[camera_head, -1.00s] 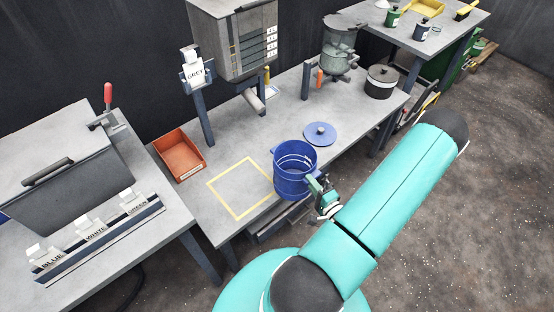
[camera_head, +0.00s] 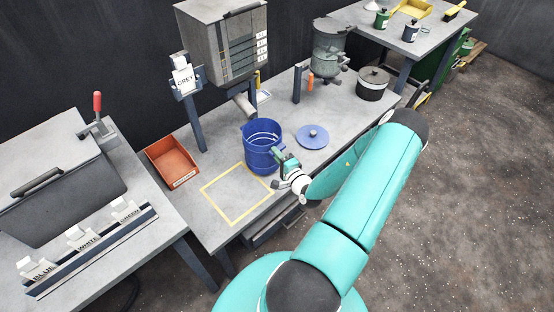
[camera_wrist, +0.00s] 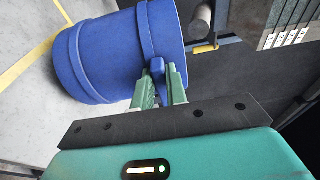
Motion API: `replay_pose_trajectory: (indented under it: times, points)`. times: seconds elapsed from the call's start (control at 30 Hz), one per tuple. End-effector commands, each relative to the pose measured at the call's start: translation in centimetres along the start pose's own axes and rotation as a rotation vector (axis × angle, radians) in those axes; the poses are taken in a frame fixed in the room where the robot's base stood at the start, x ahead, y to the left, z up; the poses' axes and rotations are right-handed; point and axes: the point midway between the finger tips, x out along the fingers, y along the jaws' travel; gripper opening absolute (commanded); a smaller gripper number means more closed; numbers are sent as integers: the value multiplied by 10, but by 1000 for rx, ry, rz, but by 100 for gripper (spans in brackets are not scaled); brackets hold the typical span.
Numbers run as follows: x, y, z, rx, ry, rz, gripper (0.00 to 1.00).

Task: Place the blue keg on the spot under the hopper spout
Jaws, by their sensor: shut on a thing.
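The open blue keg (camera_head: 262,150) is upright at the middle of the table, just beyond the right corner of the yellow square. My gripper (camera_head: 280,163) is shut on the keg's side handle. In the wrist view the green fingers (camera_wrist: 160,84) close around a blue lug on the keg (camera_wrist: 115,52). The hopper (camera_head: 226,42) stands at the back, and its spout (camera_head: 244,104) slants down just behind the keg. I cannot tell whether the keg's base touches the table. The spot under the spout is hidden behind the keg.
A yellow-outlined square (camera_head: 212,190) is bare in front. A blue lid (camera_head: 312,137) lies right of the keg. An orange tray (camera_head: 174,160) and a post with a GREY card (camera_head: 184,80) stand left. A black-and-white pot (camera_head: 372,83) sits at right.

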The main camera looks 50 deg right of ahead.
Motion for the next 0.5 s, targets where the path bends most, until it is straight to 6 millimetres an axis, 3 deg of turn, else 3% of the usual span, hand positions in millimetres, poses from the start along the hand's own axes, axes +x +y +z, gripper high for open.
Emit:
replay_pose_trajectory:
  times: [0.17,0.5]
  points:
    - [-1,22,0,2,2,-2,0]
    - [-1,24,0,0,1,-2,0]
